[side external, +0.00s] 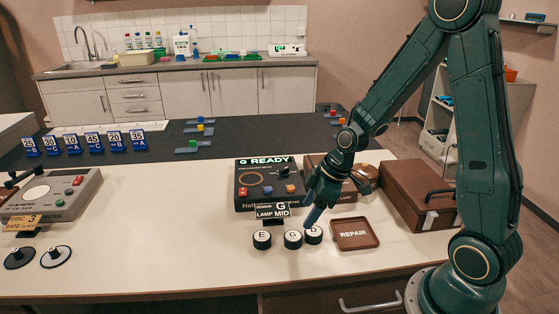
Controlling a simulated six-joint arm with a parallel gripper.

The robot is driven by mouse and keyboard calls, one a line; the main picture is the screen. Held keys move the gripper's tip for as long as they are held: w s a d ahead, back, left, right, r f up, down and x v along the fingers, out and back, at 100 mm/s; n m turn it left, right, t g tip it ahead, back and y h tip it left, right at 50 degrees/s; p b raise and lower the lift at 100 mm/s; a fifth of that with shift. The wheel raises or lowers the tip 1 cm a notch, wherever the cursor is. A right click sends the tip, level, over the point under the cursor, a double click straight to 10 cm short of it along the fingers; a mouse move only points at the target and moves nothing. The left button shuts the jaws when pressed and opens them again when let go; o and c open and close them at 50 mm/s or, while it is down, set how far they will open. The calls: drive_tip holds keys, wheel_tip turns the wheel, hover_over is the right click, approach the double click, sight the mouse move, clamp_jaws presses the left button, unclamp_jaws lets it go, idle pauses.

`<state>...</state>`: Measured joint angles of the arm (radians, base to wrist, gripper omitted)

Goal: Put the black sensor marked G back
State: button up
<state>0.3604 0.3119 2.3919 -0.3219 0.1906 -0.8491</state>
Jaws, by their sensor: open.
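A round black piece with a white top marked G (293,239) stands on the white table. It is between a similar piece marked E (262,239) on its left and a third piece (314,235) on its right, whose mark I cannot read. My gripper (313,214) is open and points down over the third piece, just right of G; whether it touches is unclear. Behind the pieces is a dark box (243,191) with a green "G READY" display. A sign (272,211) in front of it reads sensor G, lamp MID.
A brown tray labelled REPAIR (355,234) lies right of the pieces, with a brown case (418,193) behind it. A grey meter (55,195) and two black discs (56,257) are at left. The table's front left-middle is clear.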

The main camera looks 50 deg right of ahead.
drive_tip(key=shift+v, duration=1.4)
drive_tip(key=s+a+r+m+t+h, duration=0.1)
drive_tip(key=s+a+r+m, duration=0.1)
drive_tip(key=s+r, duration=0.6)
drive_tip(key=s+a+r+m+t+h, duration=0.1)
drive_tip(key=s+a+r+m, duration=0.2)
drive_tip(key=s+r, duration=0.5)
drive_tip(key=shift+s+r+m, duration=0.15)
drive_tip(key=shift+r+m, duration=0.4)
drive_tip(key=shift+m, duration=0.35)
